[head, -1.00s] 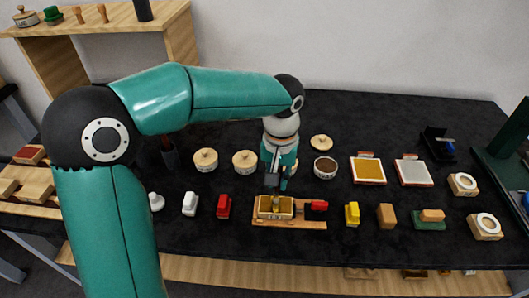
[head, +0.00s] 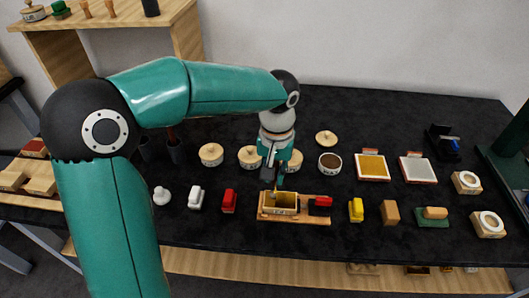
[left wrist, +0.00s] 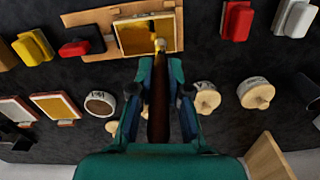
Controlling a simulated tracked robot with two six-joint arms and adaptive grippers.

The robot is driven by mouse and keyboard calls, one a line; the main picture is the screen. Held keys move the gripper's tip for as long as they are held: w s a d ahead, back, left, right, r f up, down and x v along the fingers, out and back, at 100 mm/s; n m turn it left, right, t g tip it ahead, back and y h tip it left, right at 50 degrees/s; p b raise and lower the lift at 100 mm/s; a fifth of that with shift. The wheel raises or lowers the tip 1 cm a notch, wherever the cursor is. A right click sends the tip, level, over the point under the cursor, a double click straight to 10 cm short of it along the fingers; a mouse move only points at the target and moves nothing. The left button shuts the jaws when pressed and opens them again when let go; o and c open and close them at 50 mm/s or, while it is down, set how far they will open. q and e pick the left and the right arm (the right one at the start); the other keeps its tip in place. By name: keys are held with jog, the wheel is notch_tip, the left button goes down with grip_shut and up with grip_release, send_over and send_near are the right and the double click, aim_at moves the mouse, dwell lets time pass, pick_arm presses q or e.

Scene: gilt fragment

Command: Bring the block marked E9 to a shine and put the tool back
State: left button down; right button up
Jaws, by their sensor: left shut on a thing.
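My left gripper (head: 270,165) is shut on a tool with a dark brown handle (left wrist: 158,112) and a pale tip (left wrist: 160,45). It points down at a gold-faced block (head: 285,202) in a wooden holder (head: 262,218) at the front middle of the table. In the left wrist view the tip overlaps the lower right part of the block's shiny gold face (left wrist: 135,37). I cannot tell whether it touches. No E9 mark is readable. A red clamp piece (head: 320,202) sits at the holder's right end. My right gripper is not in view.
Red (head: 229,200), white (head: 196,198) and yellow (head: 356,209) blocks flank the holder on the black table (head: 330,250). Behind are lidded pots (head: 211,153), an open dark-filled pot (head: 330,162), and gold (head: 372,167) and grey (head: 417,168) framed pads.

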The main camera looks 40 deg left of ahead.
pick_arm(q)
jog(key=shift+s+a, duration=0.45)
jog(key=shift+a, duration=0.2)
notch_tip(320, 180, up, 8)
jog(key=p, duration=0.6)
